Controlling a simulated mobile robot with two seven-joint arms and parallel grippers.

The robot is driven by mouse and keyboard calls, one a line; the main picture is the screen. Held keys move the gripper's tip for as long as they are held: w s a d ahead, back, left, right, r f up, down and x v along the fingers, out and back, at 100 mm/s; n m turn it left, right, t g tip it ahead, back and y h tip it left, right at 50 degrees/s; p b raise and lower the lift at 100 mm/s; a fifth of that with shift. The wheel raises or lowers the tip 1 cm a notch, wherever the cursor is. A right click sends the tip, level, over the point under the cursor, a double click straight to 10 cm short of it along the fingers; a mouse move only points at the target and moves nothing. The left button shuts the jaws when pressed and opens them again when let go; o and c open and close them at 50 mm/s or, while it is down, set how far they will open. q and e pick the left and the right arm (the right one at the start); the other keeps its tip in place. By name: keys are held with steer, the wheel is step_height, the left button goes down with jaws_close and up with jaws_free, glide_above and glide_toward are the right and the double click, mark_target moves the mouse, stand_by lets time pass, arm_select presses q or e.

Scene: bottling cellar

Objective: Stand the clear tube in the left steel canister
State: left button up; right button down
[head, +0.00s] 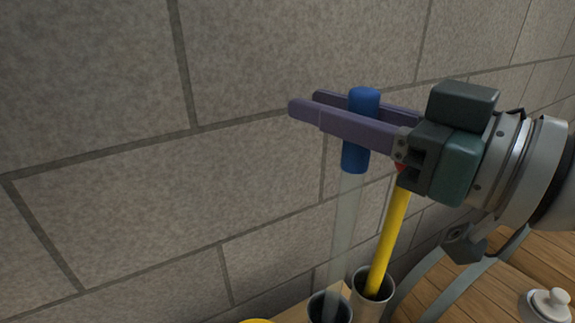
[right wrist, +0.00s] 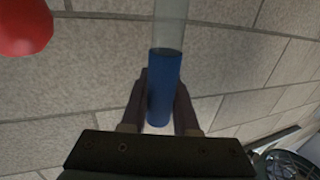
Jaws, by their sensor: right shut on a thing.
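The clear tube (head: 345,225) has a blue grip (head: 364,98) at its top and hangs nearly upright. My right gripper (head: 345,118) is shut on the blue grip, which also shows in the right wrist view (right wrist: 164,85). The left steel canister (head: 316,308) is at the bottom edge of the head view, partly cut off. The tube's lower end overlaps its dark mouth and appears to be inside; how deep I cannot tell. My left gripper is not in view.
A second steel canister (head: 366,309) stands close on the right, holding a leaning yellow rod (head: 391,235) with a red end (right wrist: 22,25). A yellow thing (head: 256,321) shows at the bottom edge. A white lidded pot (head: 548,305) stands lower right. A block wall (head: 100,100) is behind.

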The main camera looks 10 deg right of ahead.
mark_target(336, 211)
step_height(336, 211, down, 10)
steer(key=b, duration=0.4)
steer(key=shift+f, duration=0.25)
steer(key=shift+f+b, duration=0.2)
steer(key=shift+b, duration=0.15)
steer(key=c, duration=0.7)
jaws_free()
steer(key=shift+r, duration=0.1)
steer(key=shift+o, duration=0.2)
